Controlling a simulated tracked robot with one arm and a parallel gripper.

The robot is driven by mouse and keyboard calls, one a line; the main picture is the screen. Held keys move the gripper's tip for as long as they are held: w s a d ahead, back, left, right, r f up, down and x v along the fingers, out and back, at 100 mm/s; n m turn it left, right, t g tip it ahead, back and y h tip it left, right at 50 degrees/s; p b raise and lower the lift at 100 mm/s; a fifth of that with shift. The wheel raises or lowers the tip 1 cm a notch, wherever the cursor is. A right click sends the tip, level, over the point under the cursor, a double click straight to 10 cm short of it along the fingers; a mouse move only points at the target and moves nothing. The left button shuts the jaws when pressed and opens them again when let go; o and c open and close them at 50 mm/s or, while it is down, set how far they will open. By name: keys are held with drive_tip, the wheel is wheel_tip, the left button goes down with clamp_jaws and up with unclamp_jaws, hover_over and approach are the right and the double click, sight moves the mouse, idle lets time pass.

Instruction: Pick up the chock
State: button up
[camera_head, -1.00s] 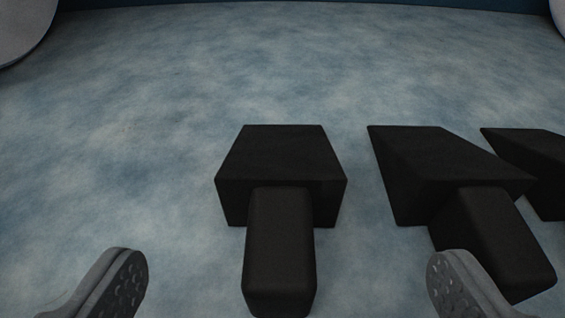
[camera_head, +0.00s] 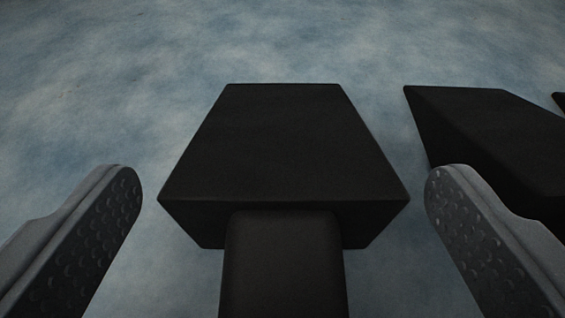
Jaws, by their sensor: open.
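A black chock (camera_head: 284,150) with a broad block-shaped body and a narrower handle (camera_head: 284,265) pointing toward me lies on the blue-grey floor in the middle of the view. My gripper (camera_head: 284,190) is open. One finger is to the left of the chock and the other to its right, with a visible gap on each side. The fingertips show at about the height of the body's near edge in the picture. Neither finger appears to touch the chock. The near end of the handle is cut off by the bottom edge.
A second black chock (camera_head: 490,135) lies to the right, close to my right finger, which covers part of it. The floor (camera_head: 120,80) behind and to the left is clear.

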drive_tip(key=c, duration=1.3)
drive_tip(key=shift+r, duration=0.1)
